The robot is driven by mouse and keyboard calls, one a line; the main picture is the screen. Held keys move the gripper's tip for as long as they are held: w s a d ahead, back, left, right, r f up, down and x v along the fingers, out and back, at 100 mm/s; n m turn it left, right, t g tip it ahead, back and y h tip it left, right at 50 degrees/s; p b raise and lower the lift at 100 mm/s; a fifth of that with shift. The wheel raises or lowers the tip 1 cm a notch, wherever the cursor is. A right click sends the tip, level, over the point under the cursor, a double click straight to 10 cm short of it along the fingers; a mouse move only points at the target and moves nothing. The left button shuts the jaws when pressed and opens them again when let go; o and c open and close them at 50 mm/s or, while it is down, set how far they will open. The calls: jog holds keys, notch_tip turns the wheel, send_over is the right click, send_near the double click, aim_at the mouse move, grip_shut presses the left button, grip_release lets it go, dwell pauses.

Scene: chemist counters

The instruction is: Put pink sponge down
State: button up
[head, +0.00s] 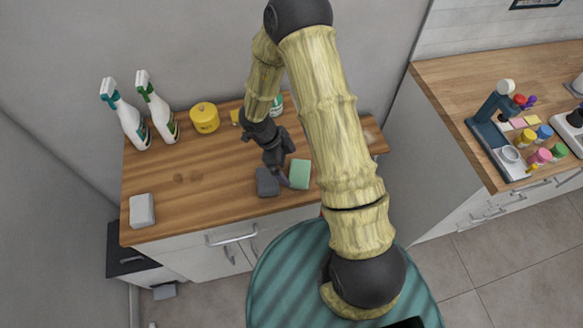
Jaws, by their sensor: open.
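My gripper (281,179) is low over the front of the left wooden counter (195,190), between a dark grey sponge-like block (267,182) and a green sponge (300,174). Its jaws are open, and the small fingers are hard to make out. I cannot tell whether it touches either block. I see no clearly pink sponge; one could be hidden behind my arm or gripper. A pale grey sponge-like block (142,211) lies at the counter's left front corner.
Two spray bottles (127,115) (158,110) and a yellow tub (205,117) stand along the back wall. A green-and-white container (276,104) is partly behind my arm. The counter's left middle is clear. A second counter (440,95) at right holds several coloured jars.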

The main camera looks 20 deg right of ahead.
jog(key=v, duration=0.7)
jog(key=shift+a+r, duration=0.15)
jog(key=shift+r, duration=0.15)
jog(key=w+d+r+n+t+y, duration=0.2)
jog(key=w+r+n+t+y, duration=0.1)
jog(key=w+r+n+t, duration=0.65)
jog(key=s+d+r+n+g, duration=0.2)
jog(key=s+n, duration=0.4)
jog(key=s, duration=0.4)
jog(key=s+d+r+n+g+y, duration=0.1)
jog(key=s+d+r+n+g, duration=0.1)
jog(key=s+n, duration=0.5)
jog(key=s+g, duration=0.1)
jog(key=s, duration=0.1)
jog(key=shift+s, duration=0.4)
